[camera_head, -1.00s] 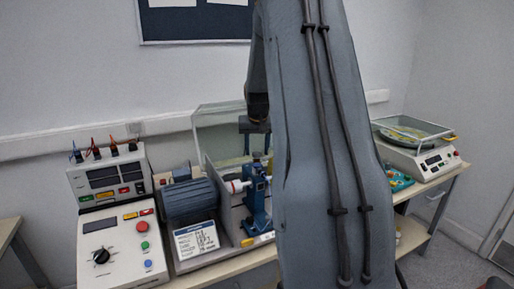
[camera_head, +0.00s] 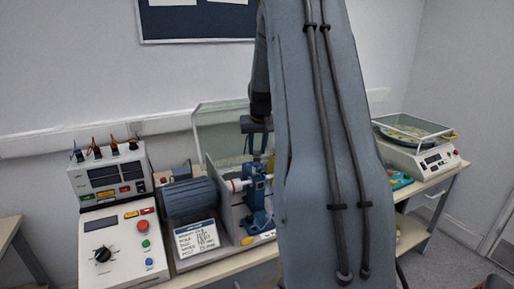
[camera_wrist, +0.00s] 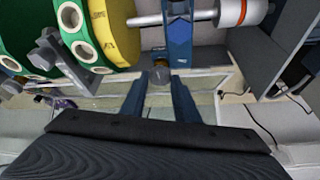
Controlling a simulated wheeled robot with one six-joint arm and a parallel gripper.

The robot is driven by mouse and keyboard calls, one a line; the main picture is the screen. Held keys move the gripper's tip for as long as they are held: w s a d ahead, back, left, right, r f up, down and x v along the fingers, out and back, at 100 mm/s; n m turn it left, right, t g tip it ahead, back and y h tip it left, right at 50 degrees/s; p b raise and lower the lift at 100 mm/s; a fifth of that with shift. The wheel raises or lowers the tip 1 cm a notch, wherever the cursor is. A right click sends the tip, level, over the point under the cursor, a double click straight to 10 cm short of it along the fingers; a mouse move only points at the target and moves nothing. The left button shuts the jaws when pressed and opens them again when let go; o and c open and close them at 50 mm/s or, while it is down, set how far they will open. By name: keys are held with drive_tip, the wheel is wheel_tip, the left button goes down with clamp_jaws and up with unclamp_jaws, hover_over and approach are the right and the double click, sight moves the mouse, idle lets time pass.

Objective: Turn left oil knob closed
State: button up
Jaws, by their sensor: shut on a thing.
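The left oil knob (camera_wrist: 160,76) is a small dark grey knob at the blue bearing stand (camera_wrist: 178,42) in the wrist view. My gripper (camera_wrist: 160,84) has its two dark blue fingers on either side of the knob, shut on it. In the head view my gripper (camera_head: 257,145) points down at the top of the blue bearing stand (camera_head: 256,190). The knob is too small and covered to make out there. The knob's turn angle cannot be read. My arm hides the right part of the rig.
A grey motor (camera_head: 190,200) stands left of the stand, with a control box (camera_head: 120,245) further left. A clear guard panel (camera_head: 222,130) rises behind. In the wrist view, a green and yellow disc (camera_wrist: 110,30) sits on the shaft. A scale (camera_head: 425,160) stands at the right.

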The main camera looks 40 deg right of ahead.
drive_tip(key=n+y, duration=0.1)
drive_tip(key=n, duration=0.2)
drive_tip(key=shift+d+f+b, duration=0.1)
drive_tip(key=shift+d+b, duration=0.1)
drive_tip(key=shift+b, duration=0.1)
drive_tip(key=n+b, duration=0.1)
drive_tip(key=n, duration=0.1)
drive_tip(key=n+y+b, duration=0.1)
drive_tip(key=n, duration=0.1)
drive_tip(key=n+y+b, duration=0.1)
drive_tip(key=shift+d+n, duration=0.3)
drive_tip(key=shift+n, duration=0.1)
drive_tip(key=n+y+b, duration=0.1)
drive_tip(key=n, duration=0.2)
drive_tip(key=shift+d+n+y, duration=0.1)
drive_tip(key=shift+n+y, duration=0.2)
drive_tip(key=shift+y, duration=0.1)
drive_tip(key=n, duration=0.2)
drive_tip(key=n+g+y, duration=0.1)
drive_tip(key=n, duration=0.1)
drive_tip(key=shift+w+d+b, duration=0.15)
drive_tip(key=shift+b, duration=0.25)
drive_tip(key=o, duration=1.1)
drive_tip(key=shift+c, duration=0.2)
drive_tip(key=b+v, duration=0.2)
drive_tip(key=v, duration=0.6)
drive_tip(key=shift+w, duration=0.15)
